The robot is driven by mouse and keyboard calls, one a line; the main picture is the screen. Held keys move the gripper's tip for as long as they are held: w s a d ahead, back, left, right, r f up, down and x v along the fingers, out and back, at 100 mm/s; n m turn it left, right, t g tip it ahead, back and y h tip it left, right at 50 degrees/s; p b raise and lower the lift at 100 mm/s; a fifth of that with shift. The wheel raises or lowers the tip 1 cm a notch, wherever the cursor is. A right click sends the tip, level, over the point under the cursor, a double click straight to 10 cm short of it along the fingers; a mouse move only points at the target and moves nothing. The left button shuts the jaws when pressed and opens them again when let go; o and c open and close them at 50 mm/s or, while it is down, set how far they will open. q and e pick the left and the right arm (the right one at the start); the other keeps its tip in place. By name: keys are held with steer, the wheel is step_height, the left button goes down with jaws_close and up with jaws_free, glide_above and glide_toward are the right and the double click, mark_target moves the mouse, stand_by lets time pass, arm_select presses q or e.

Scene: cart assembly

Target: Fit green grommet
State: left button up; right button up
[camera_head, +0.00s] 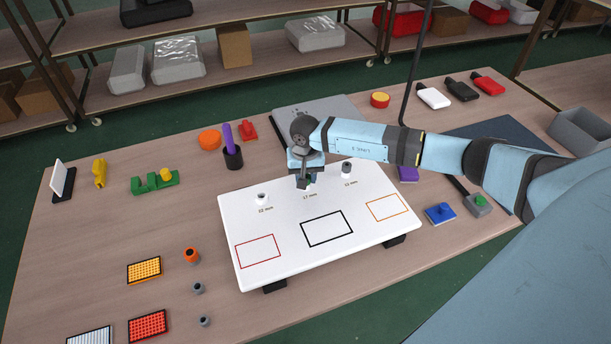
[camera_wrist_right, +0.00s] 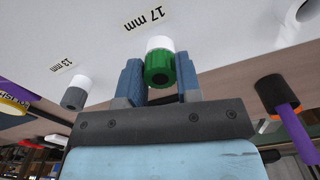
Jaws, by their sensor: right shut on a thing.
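The green grommet (camera_wrist_right: 158,68) sits between the two fingers of my right gripper (camera_wrist_right: 159,82), which is shut on it. A white post (camera_wrist_right: 160,43) is in line with the grommet and meets its far end beside the "17 mm" label. I cannot tell how far the grommet is over the post. In the head view my right gripper (camera_head: 304,182) is low over the white board (camera_head: 290,247) near the 17 mm label and hides most of the grommet. My left gripper is not in view.
A purple rod stands in a dark cup (camera_head: 233,158) behind the board. Loose orange (camera_head: 191,255) and grey grommets (camera_head: 198,288) lie left.

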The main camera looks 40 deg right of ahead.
steer(key=o, duration=1)
steer(key=shift+f, duration=0.1)
steer(key=shift+r, duration=0.35)
step_height(320, 180, up, 13)
steer(key=b, duration=0.2)
